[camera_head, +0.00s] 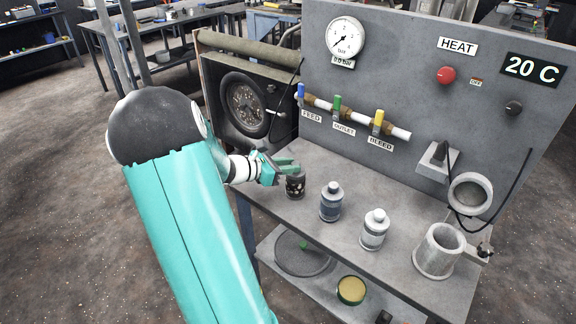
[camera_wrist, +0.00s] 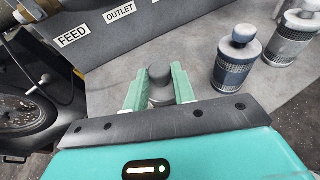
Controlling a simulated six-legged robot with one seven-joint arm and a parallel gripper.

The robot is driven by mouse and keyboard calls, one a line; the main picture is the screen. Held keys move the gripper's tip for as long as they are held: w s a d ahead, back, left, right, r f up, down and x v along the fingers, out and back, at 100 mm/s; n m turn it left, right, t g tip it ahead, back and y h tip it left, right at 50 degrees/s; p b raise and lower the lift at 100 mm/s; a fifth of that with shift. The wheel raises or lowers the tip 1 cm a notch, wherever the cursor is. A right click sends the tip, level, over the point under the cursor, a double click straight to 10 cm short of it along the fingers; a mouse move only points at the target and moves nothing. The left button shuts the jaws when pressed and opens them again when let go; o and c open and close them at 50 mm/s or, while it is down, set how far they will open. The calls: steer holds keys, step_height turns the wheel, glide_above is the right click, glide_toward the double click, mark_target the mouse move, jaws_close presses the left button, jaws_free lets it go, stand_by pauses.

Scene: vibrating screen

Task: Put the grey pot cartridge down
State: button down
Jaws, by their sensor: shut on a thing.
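My gripper (camera_head: 284,168) is at the left end of the grey bench, its teal fingers closed around the top of a dark grey pot cartridge (camera_head: 295,187). In the wrist view my gripper (camera_wrist: 158,82) has the cartridge's round grey knob and shoulder (camera_wrist: 160,76) between its two fingers. The cartridge looks upright, with pale specks on its dark side. Its base is at or just above the bench top; I cannot tell whether it touches. The fingers hide part of its body.
A blue-grey banded cartridge (camera_head: 331,203) and a white-banded cartridge (camera_head: 374,230) stand to the right on the bench (camera_head: 300,222). An open grey cylinder (camera_head: 438,252) stands farther right. The valve pipe (camera_head: 355,116) and gauge panel rise behind. The bench's left edge is close.

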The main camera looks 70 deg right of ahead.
steer(key=shift+f, duration=0.1)
steer(key=c, duration=1.1)
jaws_free()
steer(key=shift+c, duration=0.2)
steer(key=v, duration=1.2)
steer(key=shift+r, duration=0.2)
steer(key=shift+a, duration=0.1)
steer(key=w+a+r+m+t+y, duration=0.2)
steer(key=a+t, duration=0.3)
steer(key=a, duration=1)
steer(key=w+a+r+m+t+y, duration=0.3)
steer(key=a+r+m+t+y, duration=0.1)
steer(key=a, duration=1.1)
steer(key=w+a+r+m+t+y, duration=0.2)
steer(key=a+t, duration=0.5)
steer(key=a, duration=0.7)
steer(key=shift+w+a+r+m+y, duration=0.2)
steer(key=shift+a+r+m+y, duration=0.3)
steer(key=shift+y, duration=0.6)
